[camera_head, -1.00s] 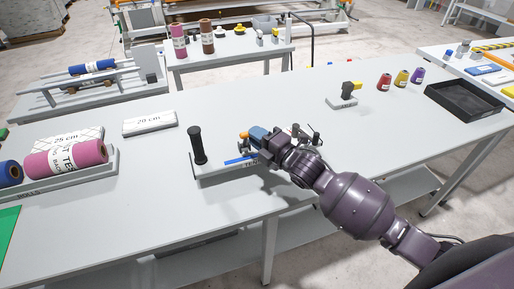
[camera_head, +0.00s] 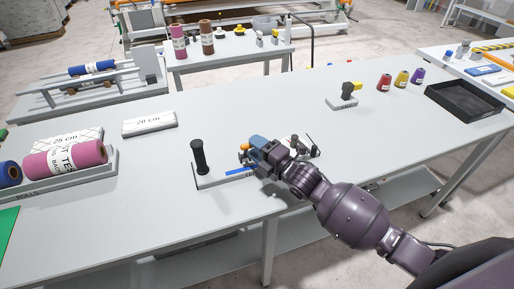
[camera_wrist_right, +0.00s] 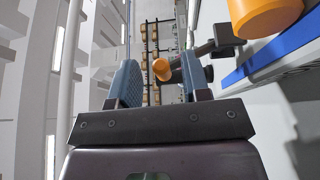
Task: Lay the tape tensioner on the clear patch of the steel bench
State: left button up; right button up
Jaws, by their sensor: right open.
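A grey stand (camera_head: 208,181) with an upright black post (camera_head: 198,157) and a blue strip (camera_head: 240,171) sits on the steel bench (camera_head: 150,200). My right gripper (camera_head: 251,149) is over its right end and hides much of what is there. An orange part (camera_head: 244,147) shows beside the fingers. In the right wrist view the blue fingers (camera_wrist_right: 160,85) are apart, with a dark tool that has an orange-ended knob (camera_wrist_right: 161,69), probably the tape tensioner, at and beyond them. I cannot tell if they touch it. My left gripper is out of view.
A roll tray (camera_head: 112,178) and a white 20 cm block (camera_head: 150,122) are at left. A small black-and-yellow device (camera_head: 345,97), several thread spools (camera_head: 401,78) and a black tray (camera_head: 464,98) are at right. The bench between gripper and spools is mostly bare.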

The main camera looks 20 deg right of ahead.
jog(key=shift+s, duration=0.1)
jog(key=v, duration=1.1)
jog(key=shift+s+d, duration=0.2)
jog(key=shift+s, duration=0.15)
jog(key=shift+f, duration=0.1)
